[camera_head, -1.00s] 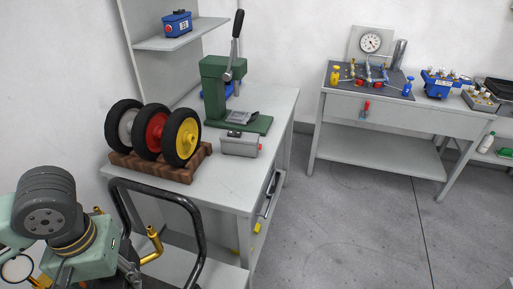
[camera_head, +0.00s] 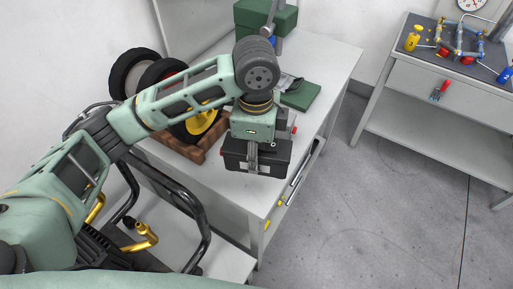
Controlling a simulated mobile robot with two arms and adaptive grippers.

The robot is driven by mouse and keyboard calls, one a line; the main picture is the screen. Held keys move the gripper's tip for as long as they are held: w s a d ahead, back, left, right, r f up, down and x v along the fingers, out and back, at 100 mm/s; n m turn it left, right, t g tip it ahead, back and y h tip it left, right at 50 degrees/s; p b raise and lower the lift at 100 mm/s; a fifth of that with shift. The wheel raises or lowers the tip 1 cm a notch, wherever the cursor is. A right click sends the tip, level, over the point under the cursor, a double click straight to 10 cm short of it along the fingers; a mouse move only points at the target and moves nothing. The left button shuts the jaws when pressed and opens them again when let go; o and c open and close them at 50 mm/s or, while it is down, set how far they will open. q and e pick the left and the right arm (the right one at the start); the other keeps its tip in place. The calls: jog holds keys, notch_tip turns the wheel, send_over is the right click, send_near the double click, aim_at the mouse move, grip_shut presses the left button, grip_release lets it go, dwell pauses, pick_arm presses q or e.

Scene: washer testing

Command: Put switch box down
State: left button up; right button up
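My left gripper (camera_head: 254,158) reaches in from the left and points down over the right side of the grey workbench (camera_head: 250,197). The fingertips are partly lost against the box. I cannot tell whether the box touches the bench top. A grey piece with a red spot (camera_head: 293,129) shows behind the gripper and is mostly hidden. My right gripper is not in view.
Wheels on a wooden stand (camera_head: 190,150) are just left of the box, partly behind my arm. A green press (camera_head: 300,95) stands behind. The bench's right edge is close to the box. A second table (camera_head: 420,110) is at the right, past open floor.

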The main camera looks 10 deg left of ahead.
pick_arm(q)
jog(key=d+m, duration=0.2)
jog(key=shift+w+f+m, duration=0.15)
jog(key=shift+w+m, duration=0.15)
jog(key=shift+m, duration=0.1)
jog(key=shift+w+d+f+m, duration=0.1)
jog(key=shift+w+d+m, duration=0.15)
jog(key=shift+m, duration=0.15)
jog(key=shift+w+a+f, duration=0.1)
jog(key=shift+a+f, duration=0.05)
jog(key=w+a+f+p, duration=0.1)
jog(key=a+f, duration=0.2)
jog(key=w+a+f+p, duration=0.1)
jog(key=w+a+f, duration=0.1)
jog(key=a+f, duration=0.1)
jog(key=w+a+f+p, duration=0.1)
jog(key=a+f+p, duration=0.1)
jog(key=a+f, duration=0.1)
jog(key=shift+w+a+f, duration=0.4)
jog(key=shift+a, duration=0.1)
jog(key=shift+f, duration=0.45)
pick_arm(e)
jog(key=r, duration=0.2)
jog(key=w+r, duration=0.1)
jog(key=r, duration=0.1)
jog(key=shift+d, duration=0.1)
pick_arm(q)
jog(key=shift+f, duration=0.1)
